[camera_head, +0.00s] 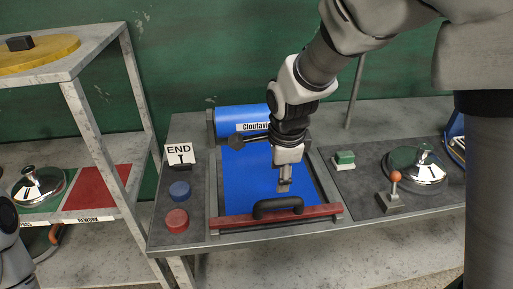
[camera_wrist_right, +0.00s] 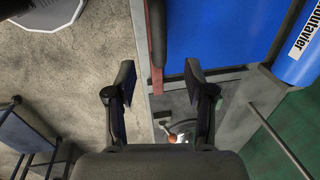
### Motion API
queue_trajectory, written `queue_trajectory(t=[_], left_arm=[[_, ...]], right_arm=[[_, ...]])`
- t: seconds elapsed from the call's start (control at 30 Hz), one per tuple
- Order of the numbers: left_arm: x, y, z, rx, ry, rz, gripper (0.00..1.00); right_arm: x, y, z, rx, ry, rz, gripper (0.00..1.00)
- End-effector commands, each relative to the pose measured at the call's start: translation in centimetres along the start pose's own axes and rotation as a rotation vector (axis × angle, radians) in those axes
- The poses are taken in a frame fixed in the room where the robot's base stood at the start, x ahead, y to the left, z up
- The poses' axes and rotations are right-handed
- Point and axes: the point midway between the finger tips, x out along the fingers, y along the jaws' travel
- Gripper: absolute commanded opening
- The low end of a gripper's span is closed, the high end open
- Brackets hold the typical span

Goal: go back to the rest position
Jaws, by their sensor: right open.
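My right gripper (camera_head: 285,184) comes down from the upper right, over the blue sheet (camera_head: 245,175) and behind the black handle of the red bar (camera_head: 235,219). In the right wrist view my right gripper (camera_wrist_right: 160,88) has its two fingers spread wide, with nothing between them. My left gripper does not show; only a piece of what looks like my left arm is at the lower left edge of the head view.
A silver lid (camera_head: 416,166), an orange-knobbed lever (camera_head: 394,186) and a green button (camera_head: 344,158) are right of the sheet. A shelf (camera_head: 105,130) stands further left.

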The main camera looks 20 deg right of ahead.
Motion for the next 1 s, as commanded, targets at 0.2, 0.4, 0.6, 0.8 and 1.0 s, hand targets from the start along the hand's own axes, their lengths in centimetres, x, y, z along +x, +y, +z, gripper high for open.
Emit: queue_trajectory(t=[0.2, 0.4, 0.6, 0.8, 1.0], left_arm=[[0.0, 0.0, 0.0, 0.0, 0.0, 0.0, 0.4], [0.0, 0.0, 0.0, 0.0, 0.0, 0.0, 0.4], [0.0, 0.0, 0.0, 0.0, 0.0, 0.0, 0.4], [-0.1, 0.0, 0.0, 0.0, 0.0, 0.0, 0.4], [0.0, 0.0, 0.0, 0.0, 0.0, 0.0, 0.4]], right_arm=[[1.6, 0.7, -0.1, -0.001, 0.009, 0.038, 0.54], [11.3, 7.5, -1.6, -0.001, 0.065, 0.322, 0.54], [21.7, 20.6, -4.8, -0.148, 0.064, 0.601, 0.54], [27.5, 31.8, -7.7, -0.702, -0.133, 0.62, 0.54], [29.2, 30.6, -7.5, -1.344, -0.221, 0.325, 0.54]])
